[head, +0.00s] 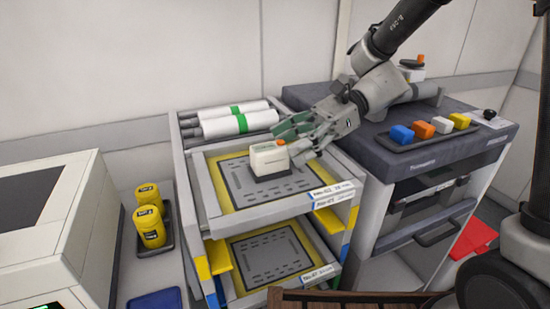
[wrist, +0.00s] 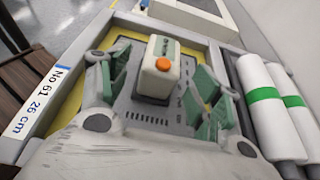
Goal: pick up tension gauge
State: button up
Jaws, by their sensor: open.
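The tension gauge looks to be the small white box (head: 270,160) with a dark base and an orange button, standing upright on the framed stencil in the trolley's top tray (head: 207,195). In the wrist view the white box (wrist: 162,70) stands ahead, between the spread fingers. My gripper (head: 290,140) is open and empty, just right of and above the box in the head view. The green-padded fingers show on both sides in the wrist view (wrist: 160,95). Whether a finger touches the box cannot be told.
White rolls with green bands (head: 235,122) lie behind the tray. A dark cabinet (head: 440,150) on the right carries a tray of coloured blocks (head: 425,134). Yellow jars (head: 150,225) stand at left beside a white machine (head: 50,220). A lower tray (head: 270,262) sits below.

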aim_at(252, 164)
jog(key=x, duration=0.5)
jog(key=shift+a+f, duration=0.15)
jog(key=c, duration=1.2)
jog(key=shift+c, duration=0.5)
